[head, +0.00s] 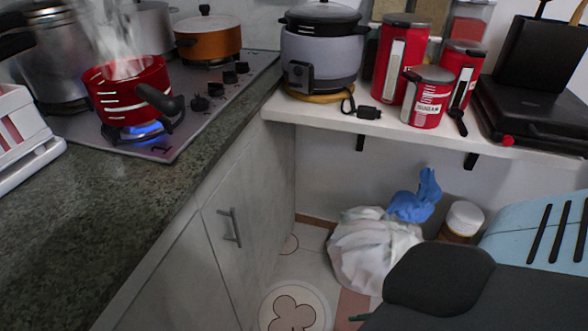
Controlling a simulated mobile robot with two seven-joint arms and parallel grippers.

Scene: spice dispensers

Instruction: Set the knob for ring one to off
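The gas hob (190,135) is set in the counter at the upper left. A mark like a "1" (160,150) shows at the hob's near corner. The red pot (127,92) stands steaming on the nearest burner, where a blue flame (145,130) is lit. The knobs' exact settings are too small to read. Neither of my grippers shows in the head view.
The pot's black handle (160,98) points toward the knobs. An orange pot (208,38) and large metal pots stand behind. A white shelf (390,123) holds a rice cooker (320,55), red canisters (428,95) and a black grill (535,100). The near counter (95,205) is mostly clear.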

